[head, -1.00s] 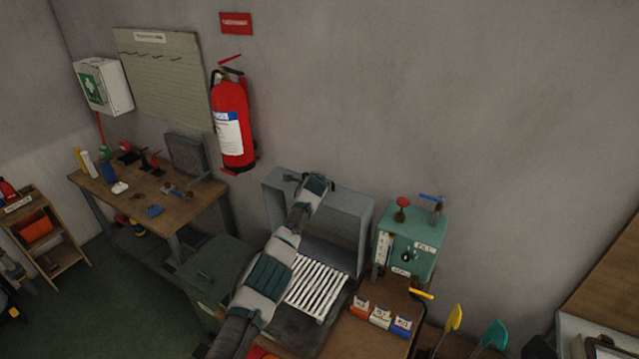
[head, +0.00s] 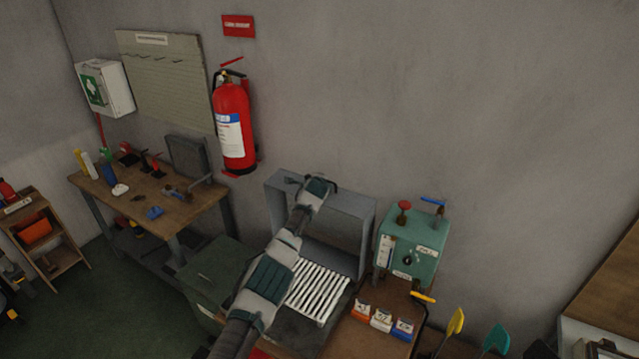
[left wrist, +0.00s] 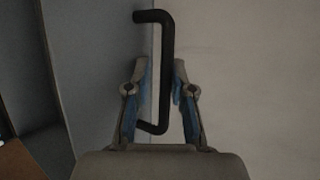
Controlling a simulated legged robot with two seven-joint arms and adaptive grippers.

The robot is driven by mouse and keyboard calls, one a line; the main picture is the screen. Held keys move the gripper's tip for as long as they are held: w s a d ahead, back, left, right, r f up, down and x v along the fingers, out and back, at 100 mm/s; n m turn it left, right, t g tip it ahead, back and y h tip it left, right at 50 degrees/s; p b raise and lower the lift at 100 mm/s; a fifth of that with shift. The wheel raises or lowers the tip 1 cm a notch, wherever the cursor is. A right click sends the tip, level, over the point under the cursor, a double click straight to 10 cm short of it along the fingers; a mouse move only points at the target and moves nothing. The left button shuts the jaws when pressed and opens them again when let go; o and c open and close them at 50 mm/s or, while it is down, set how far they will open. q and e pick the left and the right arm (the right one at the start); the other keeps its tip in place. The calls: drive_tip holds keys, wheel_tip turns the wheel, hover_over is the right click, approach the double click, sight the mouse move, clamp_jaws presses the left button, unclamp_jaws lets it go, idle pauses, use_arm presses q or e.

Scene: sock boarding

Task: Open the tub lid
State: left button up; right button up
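A dark green box (head: 202,312) with a flat lid (head: 215,262) stands left of my left arm, and its lid lies flat and shut. I take it for the tub. My left gripper (head: 322,184) is away from it, at the top of an upright grey open-fronted housing (head: 359,232). In the left wrist view the left gripper (left wrist: 160,68) is open, with its two fingers either side of a black bar handle (left wrist: 166,70). A gap shows beside the right finger. Whether the left finger touches the bar is unclear. My right gripper is not in view.
White slats (head: 318,290) lie in front of the grey housing. A green control box (head: 421,262) with a red knob stands to its right. Small labelled boxes (head: 381,319) sit on the wooden top. A workbench (head: 140,212) and a fire extinguisher (head: 232,110) are behind left.

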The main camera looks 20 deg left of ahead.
use_arm(q)
drive_tip(key=shift+s, duration=0.1)
drive_tip(key=shift+v, duration=3.3)
drive_tip(key=shift+s+d, duration=0.1)
drive_tip(key=shift+s, duration=0.1)
drive_tip(key=shift+c, duration=0.4)
